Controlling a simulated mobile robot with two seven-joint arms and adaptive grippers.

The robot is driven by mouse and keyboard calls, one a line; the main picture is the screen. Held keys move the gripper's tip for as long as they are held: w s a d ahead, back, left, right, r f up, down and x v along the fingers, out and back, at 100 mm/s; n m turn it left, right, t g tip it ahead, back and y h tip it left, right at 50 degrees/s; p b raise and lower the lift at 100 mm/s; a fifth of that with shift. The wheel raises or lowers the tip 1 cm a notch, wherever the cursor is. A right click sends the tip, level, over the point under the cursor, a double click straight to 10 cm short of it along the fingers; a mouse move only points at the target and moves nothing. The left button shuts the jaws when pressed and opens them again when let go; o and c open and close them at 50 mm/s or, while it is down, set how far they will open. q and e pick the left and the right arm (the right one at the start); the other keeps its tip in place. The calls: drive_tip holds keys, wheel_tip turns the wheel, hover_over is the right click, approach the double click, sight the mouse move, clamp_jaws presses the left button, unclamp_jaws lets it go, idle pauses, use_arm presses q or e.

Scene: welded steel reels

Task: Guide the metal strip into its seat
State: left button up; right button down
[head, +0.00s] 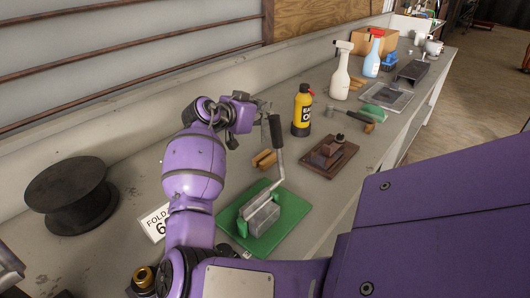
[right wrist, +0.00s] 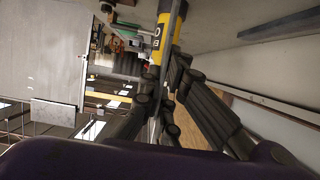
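My right gripper (head: 264,106) is above the bench, beside the upright black handle (head: 275,131) of a bent grey lever. In the right wrist view its dark fingers (right wrist: 165,92) show at close range. A thin pale line runs between them; I cannot tell whether it is the metal strip or whether the fingers close on anything. The lever runs down to a grey metal block (head: 262,215) on a green mat (head: 292,212). No separate metal strip or seat can be made out in the head view. My left gripper is not clearly in view.
A yellow bottle (head: 302,112) stands just right of the gripper and shows in the wrist view (right wrist: 172,22). A dark reel (head: 72,195) is left.

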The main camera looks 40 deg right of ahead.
sight(265, 140)
wheel_tip(265, 140, down, 5)
drive_tip(key=shift+r, duration=0.1)
wheel_tip(265, 140, down, 4)
drive_tip(key=shift+r, duration=0.1)
drive_tip(key=shift+f, duration=0.25)
drive_tip(key=shift+f, duration=0.35)
drive_tip(key=c, duration=2)
unclamp_jaws()
drive_tip(key=shift+r, duration=0.1)
